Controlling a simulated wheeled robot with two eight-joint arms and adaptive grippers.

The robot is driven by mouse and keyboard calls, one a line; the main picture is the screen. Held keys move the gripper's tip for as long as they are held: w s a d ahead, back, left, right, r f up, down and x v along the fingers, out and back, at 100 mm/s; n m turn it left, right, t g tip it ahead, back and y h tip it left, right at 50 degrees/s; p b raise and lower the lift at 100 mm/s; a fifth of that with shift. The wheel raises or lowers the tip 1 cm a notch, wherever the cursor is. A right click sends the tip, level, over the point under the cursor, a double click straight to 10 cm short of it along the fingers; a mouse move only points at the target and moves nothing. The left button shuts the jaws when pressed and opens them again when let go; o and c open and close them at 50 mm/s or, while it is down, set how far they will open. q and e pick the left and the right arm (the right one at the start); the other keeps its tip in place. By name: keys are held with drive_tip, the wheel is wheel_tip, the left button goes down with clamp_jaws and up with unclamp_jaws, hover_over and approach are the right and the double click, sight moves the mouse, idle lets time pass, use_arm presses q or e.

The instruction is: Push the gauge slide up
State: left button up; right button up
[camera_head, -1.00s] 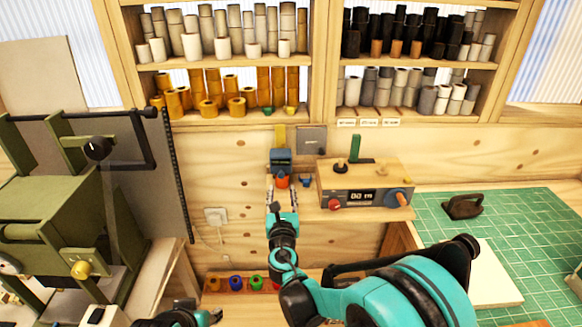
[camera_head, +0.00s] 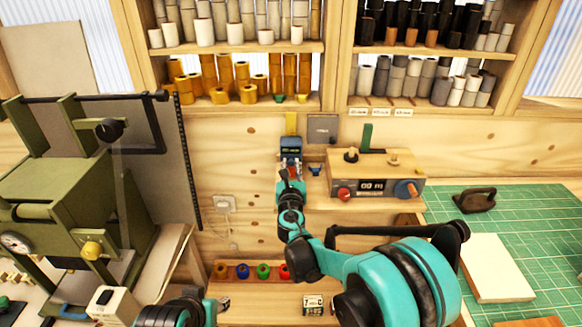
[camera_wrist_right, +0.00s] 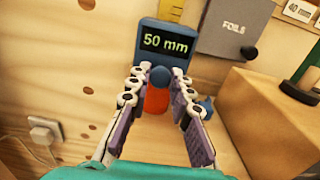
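The gauge (camera_head: 291,146) is a blue box on the wooden wall. Its display reads 50 mm in the right wrist view (camera_wrist_right: 163,42). A yellow strip (camera_head: 291,123) rises behind it. Below the display are a round blue knob (camera_wrist_right: 160,77) and an orange-red cylinder (camera_wrist_right: 156,99). My right gripper (camera_head: 289,174) is just below the gauge. In the right wrist view its fingers (camera_wrist_right: 157,84) are apart, one on each side of the knob and cylinder. I cannot tell whether they touch. My left gripper (camera_head: 214,304) is low in the head view, its fingers unclear.
A wooden box (camera_head: 377,172) with a display and knobs stands right of the gauge. A grey FOILS plate (camera_head: 322,128) is on the wall beside it. Shelves of rolls (camera_head: 240,80) are above. A green machine (camera_head: 60,190) is at left, a green mat (camera_head: 530,225) at right.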

wheel_tip(320, 180, up, 8)
drive_tip(key=p, duration=0.5)
clamp_jaws()
drive_tip(key=shift+w, duration=0.1)
drive_tip(key=o, duration=0.9)
unclamp_jaws()
approach(291, 145)
drive_tip(key=s, duration=0.2)
drive_tip(key=s+r, duration=0.2)
drive_tip(key=s, duration=0.1)
drive_tip(key=shift+s+r, duration=0.2)
drive_tip(key=shift+s, duration=0.15)
